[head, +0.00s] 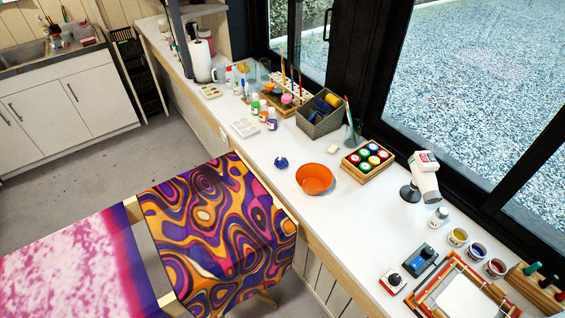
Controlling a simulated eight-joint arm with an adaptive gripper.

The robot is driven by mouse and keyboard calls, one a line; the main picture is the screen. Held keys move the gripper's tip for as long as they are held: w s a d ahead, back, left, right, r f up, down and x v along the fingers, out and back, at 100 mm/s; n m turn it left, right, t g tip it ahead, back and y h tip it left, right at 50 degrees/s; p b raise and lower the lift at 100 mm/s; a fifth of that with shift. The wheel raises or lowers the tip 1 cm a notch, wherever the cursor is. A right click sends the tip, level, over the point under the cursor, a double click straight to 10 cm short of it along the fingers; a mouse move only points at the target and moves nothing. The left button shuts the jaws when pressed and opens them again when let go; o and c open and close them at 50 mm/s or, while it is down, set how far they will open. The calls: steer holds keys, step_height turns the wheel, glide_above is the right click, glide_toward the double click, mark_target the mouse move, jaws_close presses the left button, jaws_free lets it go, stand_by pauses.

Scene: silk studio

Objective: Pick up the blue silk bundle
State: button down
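A small dark blue bundle (281,162) lies on the white countertop (262,190), just left of an orange bowl (314,179). It looks like the blue silk bundle, but it is too small here to make out the cloth. Nothing covers it, and there is a gap between it and the bowl. My gripper does not show in the head view.
A palette (244,128) and several small bottles (263,110) stand behind the bundle. A grey bin (322,125) and a wooden tray of paint pots (367,161) are to the right. Patterned fabric (215,225) on a frame stands in front. Bare counter surrounds the bundle.

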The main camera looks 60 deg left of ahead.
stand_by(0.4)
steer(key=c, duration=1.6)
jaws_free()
